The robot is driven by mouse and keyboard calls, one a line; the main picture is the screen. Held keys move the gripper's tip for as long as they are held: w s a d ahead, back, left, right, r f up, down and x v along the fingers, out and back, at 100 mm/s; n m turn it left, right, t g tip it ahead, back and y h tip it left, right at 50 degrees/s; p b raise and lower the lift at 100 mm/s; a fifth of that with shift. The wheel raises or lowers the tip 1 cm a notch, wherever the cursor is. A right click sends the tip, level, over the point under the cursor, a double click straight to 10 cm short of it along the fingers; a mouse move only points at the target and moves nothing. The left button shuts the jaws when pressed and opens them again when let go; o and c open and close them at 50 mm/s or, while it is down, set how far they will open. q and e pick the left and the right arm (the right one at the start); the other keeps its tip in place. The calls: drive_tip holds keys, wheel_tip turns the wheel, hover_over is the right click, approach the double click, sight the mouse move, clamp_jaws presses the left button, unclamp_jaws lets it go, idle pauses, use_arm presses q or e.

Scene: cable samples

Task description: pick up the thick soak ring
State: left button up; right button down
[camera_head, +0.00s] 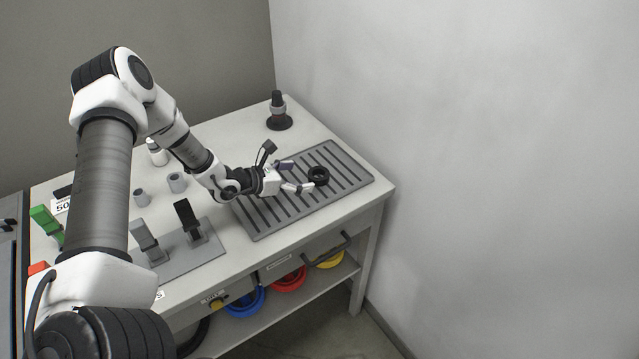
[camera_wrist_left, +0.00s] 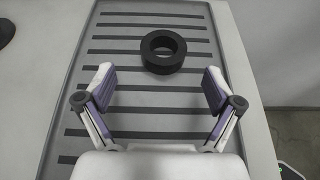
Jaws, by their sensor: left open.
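The thick soak ring (camera_head: 318,176) is a black ring lying flat on a grey slotted tray (camera_head: 262,228) on the white table. In the left wrist view the ring (camera_wrist_left: 163,64) lies on the slats, beyond the fingertips and roughly centred between them. My left gripper (camera_head: 294,175) is open and empty, low over the tray, with its fingers pointing toward the ring. In the left wrist view my left gripper (camera_wrist_left: 159,78) has its two purple-grey pads spread wide on either side. It does not appear to touch the ring. My right gripper is not in view.
Small grey cups (camera_head: 176,182) and a grey plate with upright clamps (camera_head: 188,220) are left of the tray. A wall borders the table on the right. Coloured cable coils (camera_head: 289,279) sit on the lower shelf.

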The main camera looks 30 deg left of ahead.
sight(312, 177)
use_arm(q)
drive_tip(key=b+x, duration=0.1)
drive_tip(key=x, duration=0.1)
drive_tip(key=b+x, duration=0.1)
drive_tip(key=x, duration=0.1)
drive_tip(key=shift+d+f, duration=0.1)
drive_tip(key=shift+d, duration=0.2)
drive_tip(key=shift+w+d, duration=0.1)
drive_tip(key=shift+w, duration=0.3)
drive_tip(key=shift+s, duration=0.2)
drive_tip(key=c, duration=1)
drive_tip(key=shift+c, duration=0.2)
